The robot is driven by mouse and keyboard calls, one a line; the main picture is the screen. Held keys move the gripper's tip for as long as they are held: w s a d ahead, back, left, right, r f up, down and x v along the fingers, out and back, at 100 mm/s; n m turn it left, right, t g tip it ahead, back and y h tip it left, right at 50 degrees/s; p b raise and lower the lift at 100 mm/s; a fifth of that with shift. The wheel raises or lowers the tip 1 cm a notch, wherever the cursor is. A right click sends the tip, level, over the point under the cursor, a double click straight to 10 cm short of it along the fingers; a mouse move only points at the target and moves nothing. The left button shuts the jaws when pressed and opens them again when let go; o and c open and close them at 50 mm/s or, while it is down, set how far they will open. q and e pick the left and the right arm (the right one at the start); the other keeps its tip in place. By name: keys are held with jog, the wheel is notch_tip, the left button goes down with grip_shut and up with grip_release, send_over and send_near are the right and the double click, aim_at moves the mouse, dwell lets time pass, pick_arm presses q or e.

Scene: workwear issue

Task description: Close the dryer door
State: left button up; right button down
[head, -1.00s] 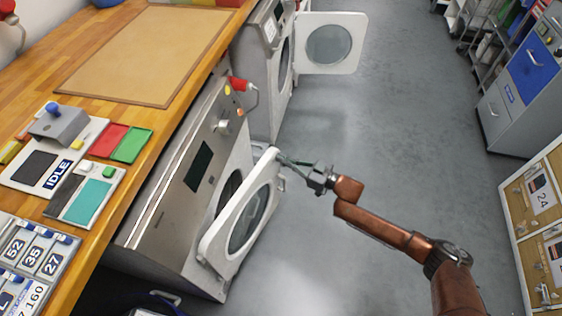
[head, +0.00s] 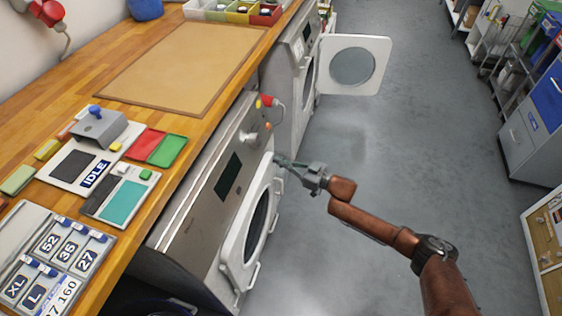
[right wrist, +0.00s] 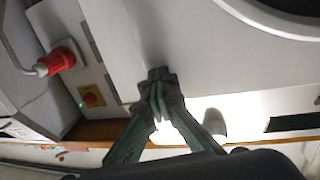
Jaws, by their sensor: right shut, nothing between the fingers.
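The near machine (head: 215,190), a grey and white front-loader, has a white round-windowed door (head: 236,255) lying along its front, almost against it; I cannot tell whether it is fully flush. Part of this door's rim shows in the right wrist view (right wrist: 270,22). My right gripper (head: 277,160) is shut and empty, its tips at the door's far upper edge. In the right wrist view the closed fingers (right wrist: 158,76) are in front of a pale panel; contact is unclear. My left gripper is not in view.
A farther machine (head: 290,70) has its white door (head: 355,66) wide open into the aisle. A red plug (head: 268,101) sticks out beside the near machine. The wooden counter (head: 185,60) runs along the left. The grey floor (head: 400,150) at right is clear.

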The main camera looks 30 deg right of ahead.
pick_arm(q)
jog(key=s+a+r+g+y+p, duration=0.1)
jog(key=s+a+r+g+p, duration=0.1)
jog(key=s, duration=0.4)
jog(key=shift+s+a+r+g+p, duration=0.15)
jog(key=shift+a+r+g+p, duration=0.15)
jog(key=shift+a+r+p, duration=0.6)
pick_arm(e)
jog(key=w+d+v, duration=0.1)
jog(key=d+v, duration=0.1)
jog(key=v, duration=1.1)
jog(key=shift+d, duration=0.4)
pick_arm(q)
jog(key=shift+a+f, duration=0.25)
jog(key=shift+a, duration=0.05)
pick_arm(e)
jog(key=shift+s+f, duration=0.1)
jog(key=shift+f, duration=0.1)
